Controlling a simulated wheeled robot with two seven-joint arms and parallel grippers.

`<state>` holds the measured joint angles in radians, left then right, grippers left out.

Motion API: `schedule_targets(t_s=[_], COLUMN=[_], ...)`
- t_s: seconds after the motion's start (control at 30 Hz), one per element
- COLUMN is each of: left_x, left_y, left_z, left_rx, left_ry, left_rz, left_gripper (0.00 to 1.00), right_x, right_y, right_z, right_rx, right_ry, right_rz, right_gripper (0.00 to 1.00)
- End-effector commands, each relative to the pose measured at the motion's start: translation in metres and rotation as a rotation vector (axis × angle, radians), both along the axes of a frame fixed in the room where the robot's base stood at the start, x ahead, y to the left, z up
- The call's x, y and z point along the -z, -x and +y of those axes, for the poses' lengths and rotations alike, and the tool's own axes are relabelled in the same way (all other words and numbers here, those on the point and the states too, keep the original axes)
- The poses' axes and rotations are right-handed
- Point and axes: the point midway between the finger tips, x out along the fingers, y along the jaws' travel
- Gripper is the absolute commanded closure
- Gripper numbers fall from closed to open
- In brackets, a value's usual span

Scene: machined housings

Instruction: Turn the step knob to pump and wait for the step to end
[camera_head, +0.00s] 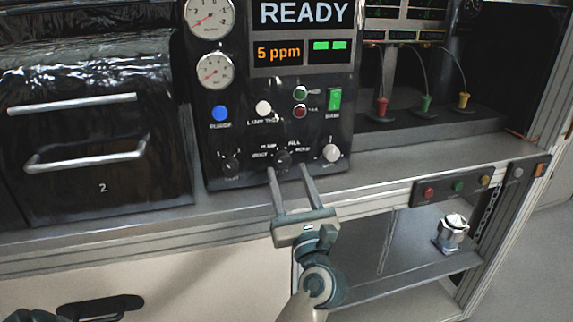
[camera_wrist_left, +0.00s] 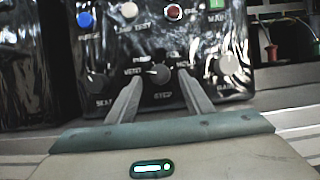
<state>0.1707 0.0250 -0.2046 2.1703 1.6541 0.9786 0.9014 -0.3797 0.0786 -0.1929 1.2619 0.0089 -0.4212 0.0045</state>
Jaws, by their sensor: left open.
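The step knob (camera_head: 283,157) is a small dark knob low on the black control panel (camera_head: 240,120), among the labels PUMP, FILL and VENT. Its pointer direction is too small to tell. In the left wrist view the knob (camera_wrist_left: 160,73) sits above the word STEP. My left gripper (camera_head: 288,169) is open, its two fingers pointing at the panel on either side of the knob. In the wrist view the fingertips (camera_wrist_left: 160,80) flank the knob with gaps on both sides; contact is not visible. The display (camera_head: 303,30) reads READY and 5 ppm.
Nearby on the panel are a dark knob (camera_head: 231,166), a pale knob (camera_head: 332,153), a blue button (camera_head: 220,113), a white button (camera_head: 263,107) and a green switch (camera_head: 334,100). Drawers (camera_head: 100,120) stand left. A metal fitting (camera_head: 453,233) stands on the lower shelf.

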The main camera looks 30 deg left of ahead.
Motion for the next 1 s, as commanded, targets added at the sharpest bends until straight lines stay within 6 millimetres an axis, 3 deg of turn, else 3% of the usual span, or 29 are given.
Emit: schedule_targets(t_s=[0.2,0.57,0.77,1.0], left_x=[-0.008,-0.009,-0.009,-0.009], left_y=[-0.012,-0.014,-0.014,-0.014], left_z=[0.014,0.017,0.017,0.017], left_rx=[0.000,0.000,0.000,0.000], left_ry=[-0.001,0.000,0.000,-0.004], left_rz=[0.000,0.000,0.000,0.004], left_gripper=[0.53,0.53,0.94,0.94], right_x=[-0.005,-0.005,-0.005,-0.007], right_y=[-0.005,-0.005,-0.005,-0.006], right_z=[0.005,0.007,0.007,0.007], right_rx=[-0.005,-0.006,-0.006,-0.005], right_ry=[-0.011,-0.012,-0.012,-0.014], right_rz=[-0.037,-0.043,-0.042,-0.047], right_gripper=[0.64,0.64,0.64,0.64])
